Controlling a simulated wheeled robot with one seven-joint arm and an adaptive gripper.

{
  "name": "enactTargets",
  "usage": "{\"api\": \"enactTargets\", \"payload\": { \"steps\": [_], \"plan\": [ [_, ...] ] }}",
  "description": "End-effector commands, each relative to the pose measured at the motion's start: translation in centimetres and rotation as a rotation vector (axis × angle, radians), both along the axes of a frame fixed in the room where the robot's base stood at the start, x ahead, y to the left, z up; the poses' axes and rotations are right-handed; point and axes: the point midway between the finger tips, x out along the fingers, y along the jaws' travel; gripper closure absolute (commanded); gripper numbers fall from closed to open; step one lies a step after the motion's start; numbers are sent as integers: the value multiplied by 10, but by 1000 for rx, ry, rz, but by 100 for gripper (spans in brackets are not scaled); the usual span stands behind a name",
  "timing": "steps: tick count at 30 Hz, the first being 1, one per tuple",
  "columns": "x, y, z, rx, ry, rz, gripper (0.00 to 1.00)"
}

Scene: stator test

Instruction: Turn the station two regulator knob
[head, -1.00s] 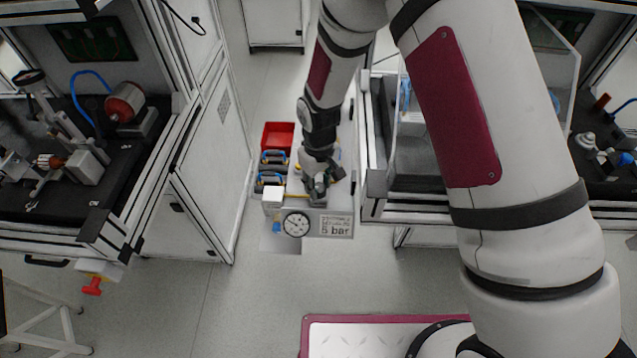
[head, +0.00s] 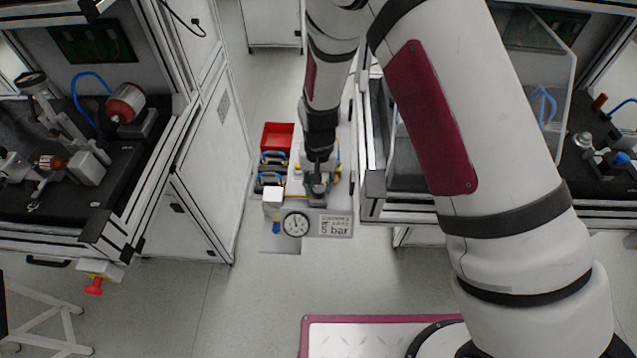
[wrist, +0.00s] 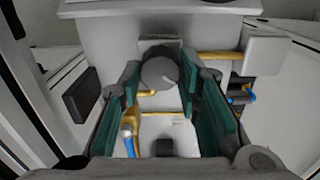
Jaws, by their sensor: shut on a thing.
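My gripper (head: 317,188) reaches down onto the unit with the round gauge, from behind it in the head view. In the wrist view my gripper (wrist: 163,92) has its green-padded fingers on both sides of a grey round knob (wrist: 158,73), shut on it. The knob has a small light mark on its top. In the head view the gripper mostly hides the knob. The gauge's exact reading is too small to tell.
A red bin (head: 278,136) and blue-handled items (head: 270,180) lie left of the gripper. A white block (head: 273,197) stands close by on the left. White cabinets flank the narrow space, with a clear panel (head: 545,85) at right.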

Motion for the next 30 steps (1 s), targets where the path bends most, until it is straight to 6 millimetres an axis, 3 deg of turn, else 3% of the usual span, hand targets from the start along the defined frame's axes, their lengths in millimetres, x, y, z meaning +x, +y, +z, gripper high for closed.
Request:
{"api": "enactTargets", "payload": {
  "steps": [16,17,19,30],
  "plan": [
    [0,0,0,0,0,-26,97],
    [0,0,0,0,0,-26,65],
    [0,0,0,0,0,-26,49],
    [0,0,3,1,-1,-25,49]
  ]
}}
